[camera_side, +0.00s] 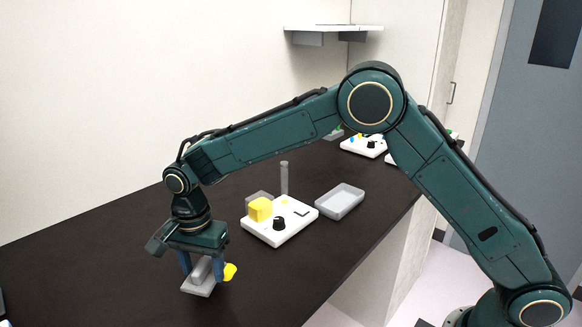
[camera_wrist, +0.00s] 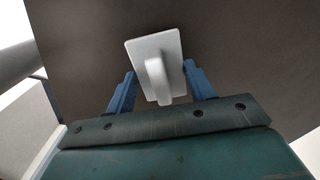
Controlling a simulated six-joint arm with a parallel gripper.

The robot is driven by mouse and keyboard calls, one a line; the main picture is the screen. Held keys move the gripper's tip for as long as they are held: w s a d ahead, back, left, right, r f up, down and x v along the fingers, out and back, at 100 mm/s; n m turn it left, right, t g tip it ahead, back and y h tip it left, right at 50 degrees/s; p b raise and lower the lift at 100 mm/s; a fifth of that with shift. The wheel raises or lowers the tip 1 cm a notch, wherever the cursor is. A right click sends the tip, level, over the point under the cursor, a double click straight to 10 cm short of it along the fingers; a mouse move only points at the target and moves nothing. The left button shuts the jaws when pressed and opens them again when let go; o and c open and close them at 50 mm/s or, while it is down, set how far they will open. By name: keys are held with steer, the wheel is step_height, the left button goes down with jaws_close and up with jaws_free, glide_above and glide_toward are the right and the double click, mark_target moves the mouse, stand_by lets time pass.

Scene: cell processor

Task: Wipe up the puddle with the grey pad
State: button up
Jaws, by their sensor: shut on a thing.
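My gripper (camera_side: 204,270) points down at the near left of the dark counter. Its blue fingers are shut on the handle of the grey pad (camera_side: 197,289), a flat light-grey plate. In the wrist view the pad (camera_wrist: 170,44) lies flat between the fingertips of my gripper (camera_wrist: 160,74), with its raised handle towards me. The pad is at or close to the counter top; I cannot tell if it touches. A yellow patch, which looks like the puddle (camera_side: 230,271), shows just right of my gripper, partly behind a finger. No yellow shows in the wrist view.
A white device (camera_side: 280,234) with a yellow block (camera_side: 259,209) and a black knob stands behind and right of my gripper. A grey tray (camera_side: 340,201) is right of it. A grey post (camera_side: 284,178) rises behind. The counter (camera_side: 110,240) left of my gripper is clear.

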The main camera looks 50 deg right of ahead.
mark_target(208, 272)
steer(key=f, duration=0.1)
steer(key=d+f, duration=0.1)
steer(key=f, duration=0.1)
steer(key=shift+f, duration=0.15)
steer(key=shift+c, duration=0.5)
steer(key=d, duration=0.8)
steer(key=shift+f, duration=0.15)
steer(key=shift+d, duration=1.15)
steer(key=shift+w+a, duration=0.15)
steer(key=shift+w, duration=0.55)
steer(key=a, duration=1)
steer(key=shift+a, duration=0.35)
steer(key=shift+w+a, duration=0.1)
steer(key=shift+a, duration=0.1)
steer(key=shift+w, duration=0.35)
steer(key=shift+w+d, duration=0.2)
steer(key=shift+d, duration=1.15)
steer(key=d, duration=0.9)
step_height(208, 272, up, 8)
steer(key=shift+a, duration=0.2)
